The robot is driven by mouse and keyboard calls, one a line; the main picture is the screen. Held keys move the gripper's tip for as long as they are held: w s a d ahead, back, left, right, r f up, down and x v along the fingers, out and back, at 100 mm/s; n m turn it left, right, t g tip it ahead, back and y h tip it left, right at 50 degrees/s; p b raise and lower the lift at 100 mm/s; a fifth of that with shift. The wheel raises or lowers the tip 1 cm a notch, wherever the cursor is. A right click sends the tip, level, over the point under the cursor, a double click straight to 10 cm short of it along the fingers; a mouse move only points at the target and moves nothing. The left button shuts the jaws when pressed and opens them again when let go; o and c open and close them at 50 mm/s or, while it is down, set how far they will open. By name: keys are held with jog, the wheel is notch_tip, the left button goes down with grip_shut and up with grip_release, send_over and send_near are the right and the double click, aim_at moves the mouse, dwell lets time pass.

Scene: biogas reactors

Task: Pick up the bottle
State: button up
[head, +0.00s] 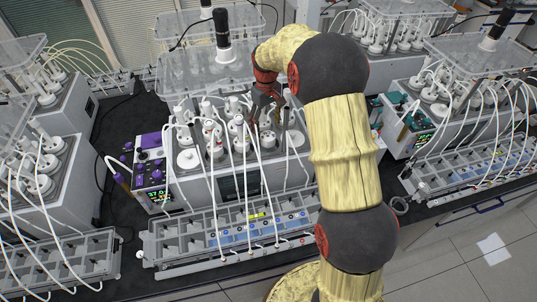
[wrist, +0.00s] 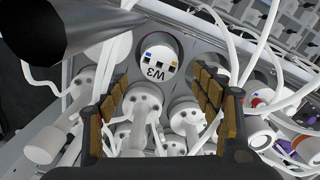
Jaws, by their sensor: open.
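My gripper (head: 266,108) is over the middle reactor unit in the head view. In the wrist view my gripper (wrist: 160,80) is open, with one padded finger on each side and nothing clasped between them. Several bottles with white caps and tubes stand in the unit below it. A round white top marked "W3" (wrist: 158,62), with small coloured squares, shows just beyond the fingertips. A white cap with fittings (wrist: 142,102) shows between the fingers. The bottle bodies are mostly hidden, and I cannot tell which bottle is meant.
White tubes loop close around my gripper and down to the grey rack (head: 230,232) in front. A clear raised plate (head: 205,75) and a black motor (head: 222,35) stand behind. A purple-knobbed control box (head: 152,178) is at left. Similar units crowd both sides.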

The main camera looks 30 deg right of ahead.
aim_at(268, 138)
notch_tip(268, 138, down, 3)
jog(key=shift+d+r, duration=0.1)
jog(key=shift+s+f+p, duration=0.15)
jog(key=shift+f+p, duration=0.15)
jog(key=shift+f, duration=0.9)
jog(key=shift+s+f+p, duration=0.1)
jog(key=shift+f+p, duration=0.2)
jog(key=shift+f, duration=0.85)
grip_shut()
jog(key=shift+r, duration=0.1)
